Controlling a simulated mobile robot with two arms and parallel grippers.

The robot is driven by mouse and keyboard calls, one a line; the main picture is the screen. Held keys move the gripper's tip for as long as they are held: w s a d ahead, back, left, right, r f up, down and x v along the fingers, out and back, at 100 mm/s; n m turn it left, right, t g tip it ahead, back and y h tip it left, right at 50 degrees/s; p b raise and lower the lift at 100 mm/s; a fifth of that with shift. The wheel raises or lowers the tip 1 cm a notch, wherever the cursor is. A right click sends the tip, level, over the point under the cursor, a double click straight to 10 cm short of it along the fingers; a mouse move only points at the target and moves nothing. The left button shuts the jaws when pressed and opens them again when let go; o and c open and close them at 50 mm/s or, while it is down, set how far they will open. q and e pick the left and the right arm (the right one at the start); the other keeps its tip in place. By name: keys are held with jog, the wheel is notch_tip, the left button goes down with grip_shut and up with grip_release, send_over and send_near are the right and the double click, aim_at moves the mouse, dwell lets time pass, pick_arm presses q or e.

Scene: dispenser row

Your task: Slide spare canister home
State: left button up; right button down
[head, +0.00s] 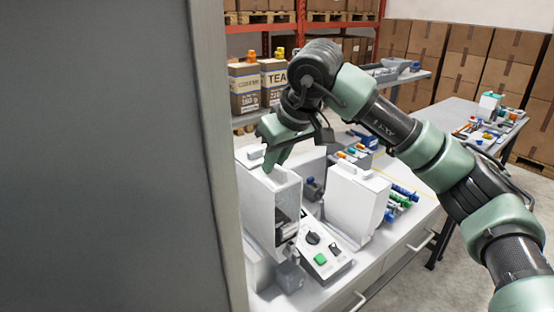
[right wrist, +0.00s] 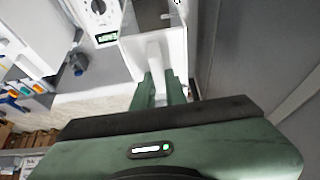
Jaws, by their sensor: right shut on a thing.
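A white canister (head: 258,207), tall and box-shaped with an open or clear-looking front, stands upright beside the dark panel in the head view. My right gripper (head: 272,158) is above it, its fingers pointing down at the top. In the right wrist view the fingers (right wrist: 162,88) are shut on a pale handle (right wrist: 155,50) of the white canister (right wrist: 168,22). A second white canister (head: 353,205) stands to the right. How the held canister's lower end sits is partly hidden. My left gripper is out of view.
A large grey panel (head: 100,150) fills the left of the head view, close to the canister. A control box with a green button (head: 320,259) stands in front. Colored tubes (head: 400,202) lie right of the second canister. Labelled boxes (head: 244,88) stand behind.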

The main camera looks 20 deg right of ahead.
jog(key=shift+w+a+f, duration=0.1)
jog(key=shift+w+f, duration=0.1)
jog(key=shift+w, duration=0.1)
jog(key=shift+f+b, duration=0.45)
jog(key=shift+f, duration=0.1)
jog(key=c, duration=1.4)
grip_release()
jog(key=shift+s, duration=0.1)
jog(key=shift+o, duration=0.2)
jog(key=shift+f, duration=0.1)
jog(key=shift+s, duration=0.1)
